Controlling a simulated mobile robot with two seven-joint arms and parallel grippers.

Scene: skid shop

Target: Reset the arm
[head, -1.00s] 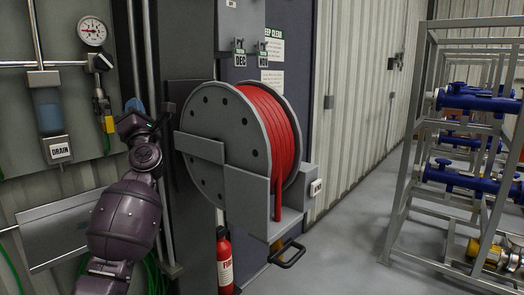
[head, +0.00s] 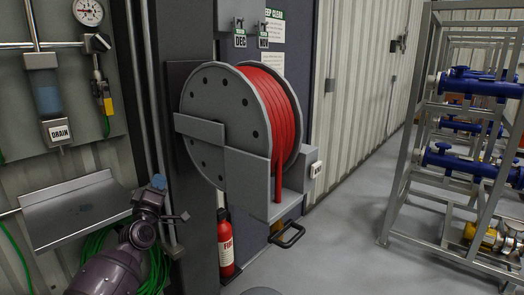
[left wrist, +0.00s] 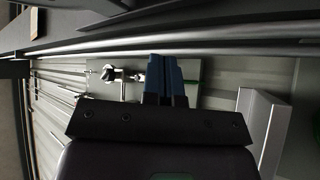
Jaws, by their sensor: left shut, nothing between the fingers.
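My left arm comes in at the lower left of the head view. Its gripper (head: 158,182) has blue fingertips and stands in front of the wall, left of the dark column and just right of a grey metal shelf. In the left wrist view the blue fingers (left wrist: 163,78) are together, with nothing between them. My right gripper is in neither view.
A hose reel (head: 225,125) with red hose is mounted right of the dark column (head: 192,235). A fire extinguisher (head: 225,248) stands below it. The grey shelf (head: 75,212) and coiled green hose (head: 98,243) are close to my left arm. A pipe rack (head: 408,165) stands at right; floor between is clear.

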